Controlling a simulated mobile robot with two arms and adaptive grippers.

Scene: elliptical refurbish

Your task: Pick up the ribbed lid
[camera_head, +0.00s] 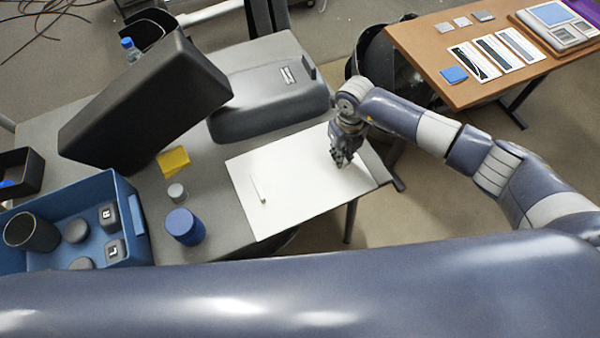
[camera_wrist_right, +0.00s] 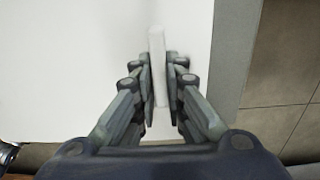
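No ribs can be made out on any lid at this size. In the head view, a small grey round piece (camera_head: 176,192) stands on the grey table (camera_head: 215,215), near a blue cylindrical jar (camera_head: 185,227). Dark round pieces (camera_head: 76,230) lie in the blue bin (camera_head: 137,205). My right gripper (camera_head: 343,160) is over the right part of the white sheet, far from these. In the right wrist view, a white bar (camera_wrist_right: 156,45) lies between its fingers (camera_wrist_right: 160,70); whether they grip it cannot be told. My left gripper is out of view.
The white sheet (camera_head: 300,190) carries another white stick (camera_head: 258,188). A large dark case (camera_head: 145,105) and a grey machine (camera_head: 270,90) stand behind. A yellow block (camera_head: 173,161) is near the case. A dark cup (camera_head: 32,232) is in the bin. A brown table (camera_head: 430,50) stands at the right.

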